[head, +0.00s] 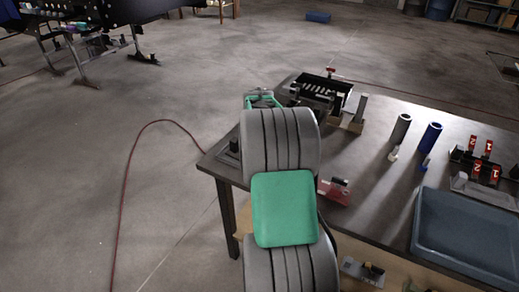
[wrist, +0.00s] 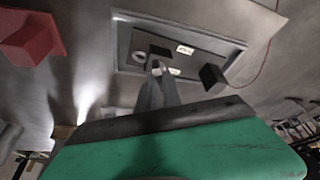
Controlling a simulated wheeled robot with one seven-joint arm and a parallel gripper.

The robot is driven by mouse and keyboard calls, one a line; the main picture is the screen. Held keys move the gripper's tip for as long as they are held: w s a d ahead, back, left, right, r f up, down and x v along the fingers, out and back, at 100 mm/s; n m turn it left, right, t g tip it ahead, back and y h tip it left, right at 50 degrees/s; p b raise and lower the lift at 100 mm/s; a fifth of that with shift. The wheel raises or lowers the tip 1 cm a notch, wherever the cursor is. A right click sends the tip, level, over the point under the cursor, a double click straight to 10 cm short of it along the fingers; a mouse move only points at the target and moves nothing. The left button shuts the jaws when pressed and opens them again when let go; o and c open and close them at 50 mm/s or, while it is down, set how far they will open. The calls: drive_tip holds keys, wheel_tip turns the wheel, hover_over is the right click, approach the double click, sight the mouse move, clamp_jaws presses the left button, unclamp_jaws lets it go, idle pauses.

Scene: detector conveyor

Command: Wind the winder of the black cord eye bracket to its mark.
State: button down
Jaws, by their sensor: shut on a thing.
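In the wrist view my gripper (wrist: 157,72) reaches over a grey framed plate (wrist: 125,44), and its narrow fingers are together. They are shut on a small part at their tips, seemingly the winder, mostly hidden by the fingers. A dark piece (wrist: 160,50) lies just beyond the fingertips, and a black block (wrist: 212,76) stands to their right. White labels (wrist: 185,49) are on the plate; their marks are too small to read. In the head view my arm hides the fingertips, and only part of a dark fixture (head: 234,150) shows at the table's left corner.
A black slotted box (head: 325,92) stands behind my arm on the table (head: 375,165). A red block (head: 335,190) lies right of my arm; a red block also shows in the wrist view (wrist: 30,38). Blue and grey cylinders (head: 431,138) and a blue tray (head: 470,235) stand farther right.

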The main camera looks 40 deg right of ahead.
drive_tip(key=shift+m, duration=0.7)
idle(1.9)
drive_tip(key=c, duration=1.5)
unclamp_jaws()
drive_tip(key=shift+g, duration=0.3)
drive_tip(key=shift+r, duration=0.1)
drive_tip(key=b+v, duration=0.1)
drive_tip(key=v, duration=0.6)
drive_tip(key=shift+a+r, duration=0.25)
drive_tip(key=shift+s, duration=0.1)
